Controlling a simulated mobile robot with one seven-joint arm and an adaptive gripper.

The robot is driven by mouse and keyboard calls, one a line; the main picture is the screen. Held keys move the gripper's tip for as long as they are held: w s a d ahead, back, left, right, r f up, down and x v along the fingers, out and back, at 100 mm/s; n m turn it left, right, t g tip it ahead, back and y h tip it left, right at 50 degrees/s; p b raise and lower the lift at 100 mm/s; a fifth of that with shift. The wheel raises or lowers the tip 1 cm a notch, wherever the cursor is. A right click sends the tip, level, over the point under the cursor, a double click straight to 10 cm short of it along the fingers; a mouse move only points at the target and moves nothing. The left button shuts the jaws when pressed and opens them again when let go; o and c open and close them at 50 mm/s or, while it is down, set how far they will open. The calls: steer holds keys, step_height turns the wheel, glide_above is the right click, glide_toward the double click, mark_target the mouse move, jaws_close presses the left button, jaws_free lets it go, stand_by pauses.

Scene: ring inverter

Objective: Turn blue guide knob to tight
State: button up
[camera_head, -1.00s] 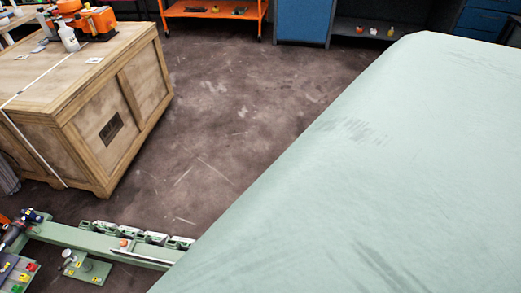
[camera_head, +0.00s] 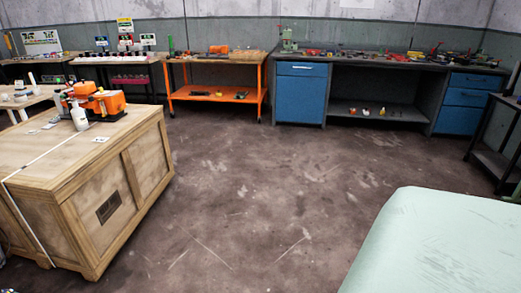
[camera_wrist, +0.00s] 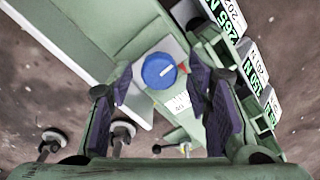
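The blue guide knob (camera_wrist: 159,70) shows in the wrist view as a round blue cap with a short white line on its face. It sits on a pale green machine part (camera_wrist: 130,40). A small white label (camera_wrist: 179,103) lies just below it; its print is too small to read. My gripper (camera_wrist: 160,78) is open, with one dark-padded finger to the left of the knob and one to the right. Gaps show between both fingers and the knob in the picture; I cannot tell the depth. The knob and gripper do not show in the head view.
Several number plates (camera_wrist: 248,65) stand along the right in the wrist view. Metal knobs (camera_wrist: 122,131) and a small lever (camera_wrist: 183,146) are below. The head view shows a wooden crate (camera_head: 85,195), an orange cart (camera_head: 215,97), a dark workbench (camera_head: 385,60) and open floor (camera_head: 235,200).

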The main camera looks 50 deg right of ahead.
steer(key=shift+r, duration=0.1)
step_height(320, 180, up, 12)
stand_by(0.7)
stand_by(0.4)
